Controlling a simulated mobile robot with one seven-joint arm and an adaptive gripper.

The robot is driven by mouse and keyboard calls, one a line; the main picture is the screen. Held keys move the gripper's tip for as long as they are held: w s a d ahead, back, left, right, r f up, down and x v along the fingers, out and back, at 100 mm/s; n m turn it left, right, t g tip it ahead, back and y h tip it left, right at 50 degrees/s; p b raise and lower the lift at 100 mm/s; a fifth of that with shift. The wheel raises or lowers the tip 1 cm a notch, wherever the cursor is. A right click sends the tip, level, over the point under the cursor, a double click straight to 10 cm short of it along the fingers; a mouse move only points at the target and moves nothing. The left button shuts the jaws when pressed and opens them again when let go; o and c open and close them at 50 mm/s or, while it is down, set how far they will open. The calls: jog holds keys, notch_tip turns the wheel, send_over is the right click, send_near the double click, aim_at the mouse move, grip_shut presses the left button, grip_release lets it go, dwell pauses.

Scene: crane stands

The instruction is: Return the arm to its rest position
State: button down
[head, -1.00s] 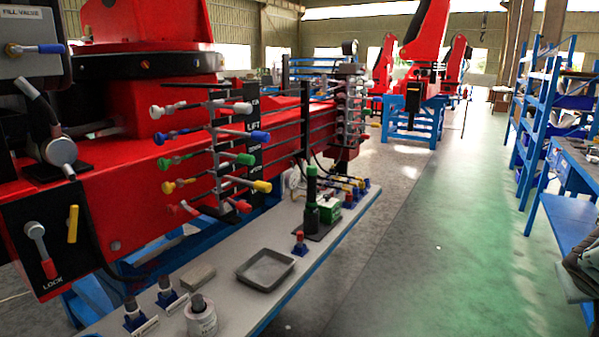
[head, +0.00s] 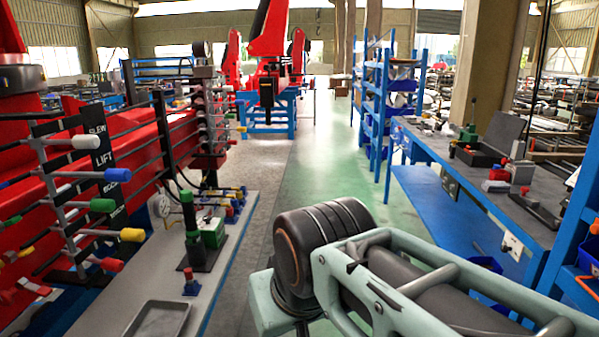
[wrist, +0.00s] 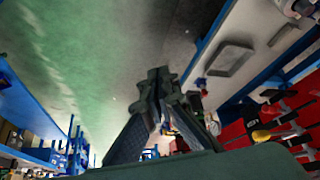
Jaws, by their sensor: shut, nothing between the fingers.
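My gripper (wrist: 160,84) shows in the wrist view, with its dark fingers closed together and nothing between them. It is in the air over the green floor, apart from the bench and the crane. In the head view my arm (head: 400,275) fills the lower right, folded close to the camera, with a dark round joint at its left end. The gripper itself is not seen in the head view.
A red crane with coloured levers (head: 110,170) stands at the left. A workbench (head: 440,150) and blue shelf (head: 378,110) stand right. The green aisle between is clear.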

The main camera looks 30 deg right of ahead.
notch_tip(320, 180, up, 19)
jog(key=w+a+p, duration=0.1)
jog(key=a+p, duration=0.1)
jog(key=p, duration=1.7)
jog(key=shift+a+f+n, duration=0.1)
jog(key=shift+n, duration=0.2)
